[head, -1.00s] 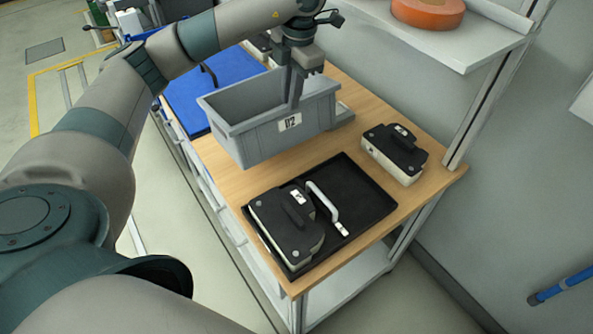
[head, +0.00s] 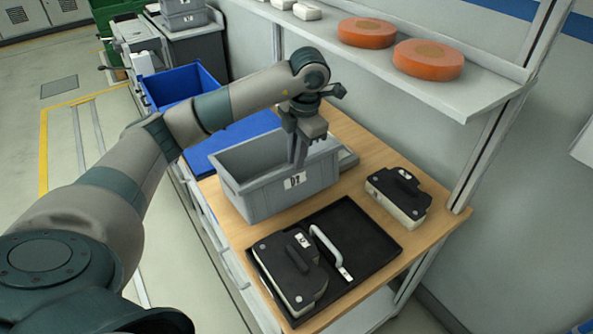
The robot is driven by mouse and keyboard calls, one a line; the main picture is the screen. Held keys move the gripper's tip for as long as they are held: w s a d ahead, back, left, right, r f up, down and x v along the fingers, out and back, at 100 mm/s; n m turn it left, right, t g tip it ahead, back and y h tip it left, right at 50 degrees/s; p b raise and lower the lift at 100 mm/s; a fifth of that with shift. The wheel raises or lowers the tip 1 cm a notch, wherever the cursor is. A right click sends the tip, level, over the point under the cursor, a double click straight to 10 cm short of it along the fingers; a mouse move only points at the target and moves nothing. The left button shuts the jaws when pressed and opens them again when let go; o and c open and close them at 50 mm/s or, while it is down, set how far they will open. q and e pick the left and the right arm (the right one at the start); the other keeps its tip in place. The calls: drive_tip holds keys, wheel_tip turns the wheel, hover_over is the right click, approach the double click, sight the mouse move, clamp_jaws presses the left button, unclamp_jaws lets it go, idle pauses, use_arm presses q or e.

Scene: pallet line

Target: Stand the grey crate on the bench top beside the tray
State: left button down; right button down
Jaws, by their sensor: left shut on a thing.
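The grey crate (head: 262,200), with a white label on its near side, is upright at the bench top (head: 420,225), behind the black tray (head: 362,240). Its base looks at or very close to the wood; I cannot tell whether it touches. My left gripper (head: 298,160) comes down from above and is shut on the crate's near wall. A black-and-cream case (head: 290,270) lies in the left part of the tray, beside a pale handle (head: 325,245). A narrow gap shows between crate and tray. My right gripper is not in view.
Another black-and-cream case (head: 398,195) stands on the bench right of the crate. A blue mat (head: 225,145) lies behind the crate, with a blue bin (head: 180,88) beyond. A shelf (head: 455,100) with orange discs (head: 428,60) overhangs the bench's back edge.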

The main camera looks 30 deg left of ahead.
use_arm(q)
drive_tip(key=shift+f, duration=0.7)
drive_tip(key=shift+f+p, duration=0.15)
drive_tip(key=shift+p, duration=0.25)
wheel_tip(320, 180, down, 3)
drive_tip(key=shift+r+p, duration=0.15)
drive_tip(key=shift+p, duration=0.5)
drive_tip(key=shift+f, duration=0.35)
drive_tip(key=c, duration=1.8)
unclamp_jaws()
